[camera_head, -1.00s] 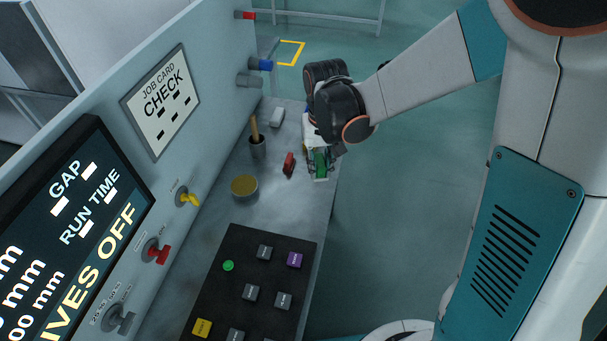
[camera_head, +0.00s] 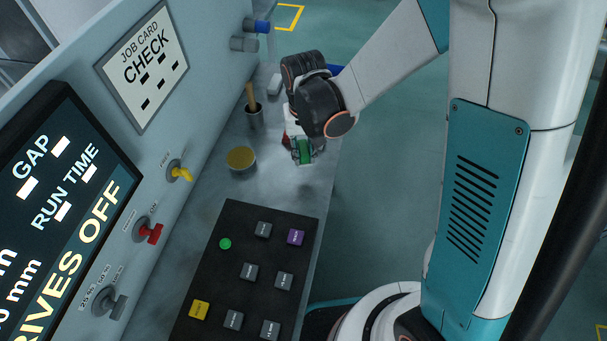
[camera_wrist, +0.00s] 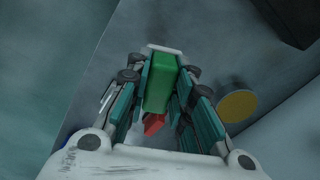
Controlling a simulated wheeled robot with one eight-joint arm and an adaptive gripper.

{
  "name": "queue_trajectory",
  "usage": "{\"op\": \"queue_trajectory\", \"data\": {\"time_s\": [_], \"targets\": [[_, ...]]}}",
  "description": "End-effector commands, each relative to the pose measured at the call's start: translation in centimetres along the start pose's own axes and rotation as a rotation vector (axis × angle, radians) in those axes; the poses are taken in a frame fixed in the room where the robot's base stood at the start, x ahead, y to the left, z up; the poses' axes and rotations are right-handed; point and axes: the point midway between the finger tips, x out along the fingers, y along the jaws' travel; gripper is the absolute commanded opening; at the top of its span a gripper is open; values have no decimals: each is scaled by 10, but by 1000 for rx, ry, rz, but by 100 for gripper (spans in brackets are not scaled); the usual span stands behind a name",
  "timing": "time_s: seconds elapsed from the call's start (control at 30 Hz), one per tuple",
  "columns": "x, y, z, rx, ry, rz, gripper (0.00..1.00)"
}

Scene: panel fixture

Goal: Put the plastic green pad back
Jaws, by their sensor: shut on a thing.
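The green pad (camera_wrist: 161,86), a green block, is between the fingers of my gripper (camera_wrist: 163,80) in the wrist view. The fingers press on it from both sides. In the head view my gripper (camera_head: 303,153) is over the grey bench, near its right edge, and a bit of the green pad (camera_head: 305,149) shows below the wrist. Whether the pad touches the bench is hard to tell. A red object (camera_wrist: 153,124) shows behind the pad in the wrist view, partly hidden by the fingers.
A dark button panel (camera_head: 212,278) with several square buttons and a round green one lies on the near bench. A yellow-topped tin (camera_head: 241,159), a cup with a wooden handle (camera_head: 254,115) and a pale block (camera_head: 274,84) stand left of my gripper. The upright control panel (camera_head: 205,95) bounds the left.

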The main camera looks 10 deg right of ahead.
Motion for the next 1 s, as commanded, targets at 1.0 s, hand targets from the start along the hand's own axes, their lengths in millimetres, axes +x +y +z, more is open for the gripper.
{"op": "queue_trajectory", "data": {"time_s": [1.0], "targets": [[81, 0, 0, 0, 1, 0, 2]]}}
